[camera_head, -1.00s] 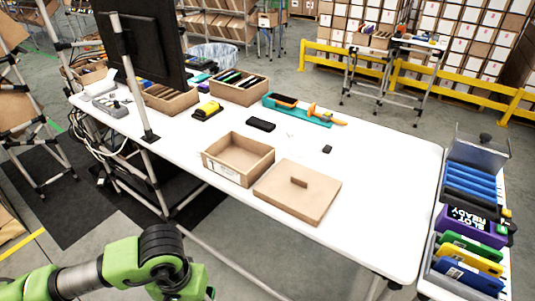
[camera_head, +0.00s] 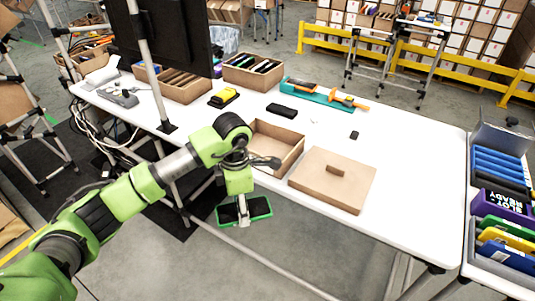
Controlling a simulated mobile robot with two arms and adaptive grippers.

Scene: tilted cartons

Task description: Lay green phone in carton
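My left gripper (camera_head: 242,204) hangs over the floor just off the table's front edge. It appears shut on the green phone (camera_head: 260,208), a flat piece with a green rim and dark face; the fingertips are small and partly hidden. The open brown carton (camera_head: 292,157) sits at the front edge of the white table, behind and to the right of the phone. My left arm hides the carton's left part. What I see of its inside looks empty. The brown lid with a grip block (camera_head: 329,186) lies flat to the right of the carton. My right gripper is out of view.
On the table (camera_head: 400,150) are a black case (camera_head: 282,110), a yellow-and-black item (camera_head: 224,97), a teal tray with orange tools (camera_head: 318,95) and divided boxes (camera_head: 253,74). A monitor post stands left. A rack of coloured phones (camera_head: 505,232) stands right.

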